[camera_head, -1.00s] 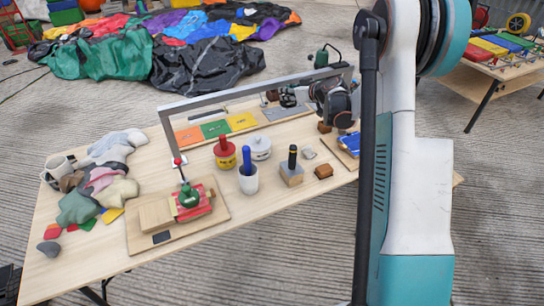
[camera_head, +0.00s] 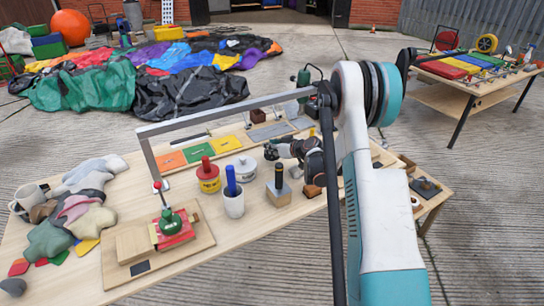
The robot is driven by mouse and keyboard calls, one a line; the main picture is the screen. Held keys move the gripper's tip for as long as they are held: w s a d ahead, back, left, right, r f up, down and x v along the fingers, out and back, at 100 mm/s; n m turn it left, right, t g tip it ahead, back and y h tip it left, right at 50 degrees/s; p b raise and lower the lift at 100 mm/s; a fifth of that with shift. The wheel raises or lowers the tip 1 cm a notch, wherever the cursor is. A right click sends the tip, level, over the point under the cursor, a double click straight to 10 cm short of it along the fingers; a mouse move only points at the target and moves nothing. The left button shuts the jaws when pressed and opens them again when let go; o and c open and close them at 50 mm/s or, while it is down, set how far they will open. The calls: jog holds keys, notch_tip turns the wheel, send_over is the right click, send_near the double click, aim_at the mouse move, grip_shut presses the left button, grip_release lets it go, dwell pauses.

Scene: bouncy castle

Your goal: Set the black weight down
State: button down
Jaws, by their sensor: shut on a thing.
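My gripper (camera_head: 276,150) reaches in from the right over the middle of the workbench (camera_head: 190,254), its jaws pointing left. It is shut on a small dark thing at its fingertips, which I take to be the black weight; its outline blends with the dark fingers. It hangs between the white lidded pot (camera_head: 243,167) and the wooden block with a black handle (camera_head: 278,188). I cannot tell how far it is above the bench. Part of the bench behind my arm is hidden.
A grey metal frame (camera_head: 230,112) spans the bench. A red-topped yellow pot (camera_head: 208,178) and a white cup with a blue handle (camera_head: 233,203) stand close left. A dark plate with a knobbed piece (camera_head: 426,188) lies far right.

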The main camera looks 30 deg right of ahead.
jog(key=shift+f+b, duration=0.55)
jog(key=shift+f, duration=1.2)
jog(key=shift+f, duration=0.1)
jog(key=c, duration=1.3)
grip_release()
jog(key=shift+c, duration=0.2)
jog(key=shift+s+d+r, duration=0.1)
jog(key=shift+s+r, duration=0.15)
jog(key=shift+r, duration=0.05)
jog(key=p+v, duration=0.3)
jog(key=v, duration=0.8)
jog(key=shift+s+p, duration=0.2)
jog(key=shift+p, duration=0.1)
